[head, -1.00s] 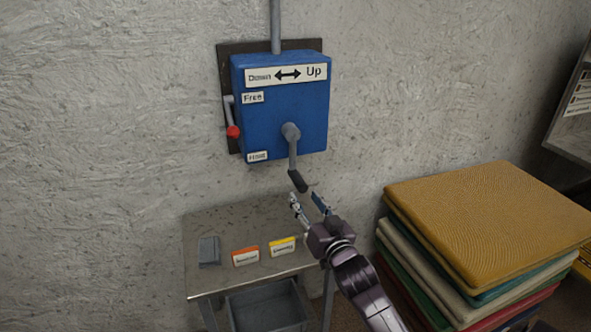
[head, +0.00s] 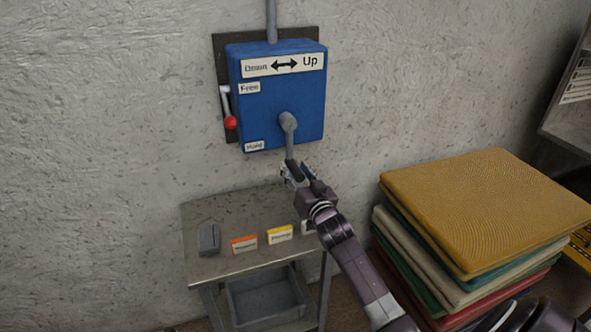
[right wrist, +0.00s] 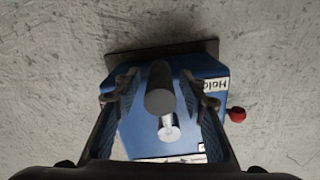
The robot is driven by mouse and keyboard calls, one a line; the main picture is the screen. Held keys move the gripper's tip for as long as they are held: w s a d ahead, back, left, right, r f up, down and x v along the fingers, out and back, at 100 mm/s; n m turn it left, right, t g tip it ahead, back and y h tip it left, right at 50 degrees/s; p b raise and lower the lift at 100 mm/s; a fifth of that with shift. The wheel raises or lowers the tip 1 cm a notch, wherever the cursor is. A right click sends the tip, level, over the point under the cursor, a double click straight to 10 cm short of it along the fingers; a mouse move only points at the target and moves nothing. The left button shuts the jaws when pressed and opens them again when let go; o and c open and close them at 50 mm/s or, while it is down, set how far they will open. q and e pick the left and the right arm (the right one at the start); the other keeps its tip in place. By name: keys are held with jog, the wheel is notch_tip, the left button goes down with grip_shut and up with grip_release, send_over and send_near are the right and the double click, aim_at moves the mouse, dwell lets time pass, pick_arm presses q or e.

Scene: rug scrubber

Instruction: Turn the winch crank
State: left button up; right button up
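The blue winch box (head: 262,95) is fixed to the wall, with a "Down / Up" arrow label on top. Its grey crank (head: 289,138) hangs downward from the hub. My right gripper (head: 298,171) is at the crank's lower end and hides most of the dark handle. In the right wrist view the dark round handle (right wrist: 160,92) stands between the two spread fingers, with gaps on both sides. A lever with a red knob (head: 230,123) is on the box's left side, by the "Hold" end. My left gripper is out of view.
Below the box stands a small metal table (head: 215,268) with a grey block (head: 208,240) and orange and yellow label cards. A grey bin (head: 266,297) sits underneath. A stack of folded rugs (head: 480,210) is on the right, close to my right arm.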

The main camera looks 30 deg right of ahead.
grip_shut()
dwell(0.5)
